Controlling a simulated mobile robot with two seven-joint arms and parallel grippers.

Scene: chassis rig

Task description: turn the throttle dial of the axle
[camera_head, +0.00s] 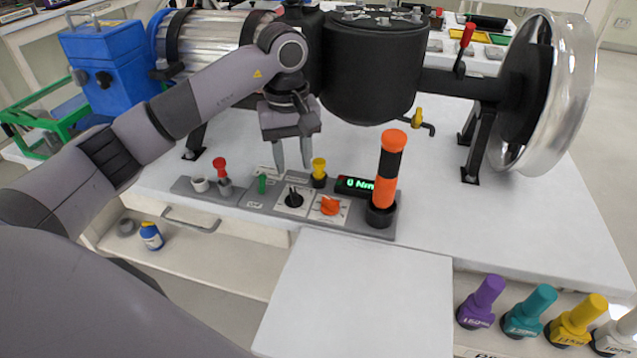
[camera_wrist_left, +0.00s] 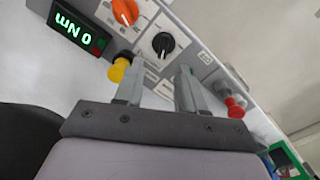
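A control panel (camera_head: 245,196) lies along the front of the white bench. It carries a black dial (camera_head: 294,199) on a white plate and an orange dial (camera_head: 330,205) to its right; I cannot tell from the labels which is the throttle. The wrist view shows the black dial (camera_wrist_left: 163,44) and the orange dial (camera_wrist_left: 126,11) past the fingertips. My left gripper (camera_head: 293,168) points down, open and empty, above and behind the black dial, apart from it. It also shows in the left wrist view (camera_wrist_left: 160,68). My right gripper is not in view.
A yellow knob (camera_head: 319,168), a green display (camera_head: 356,185) reading 0 Nm and a tall orange-black handle (camera_head: 388,165) stand to the right. A green lever (camera_head: 262,184) and red knob (camera_head: 220,165) stand left. The black axle housing (camera_head: 372,70) hangs behind, with a silver wheel.

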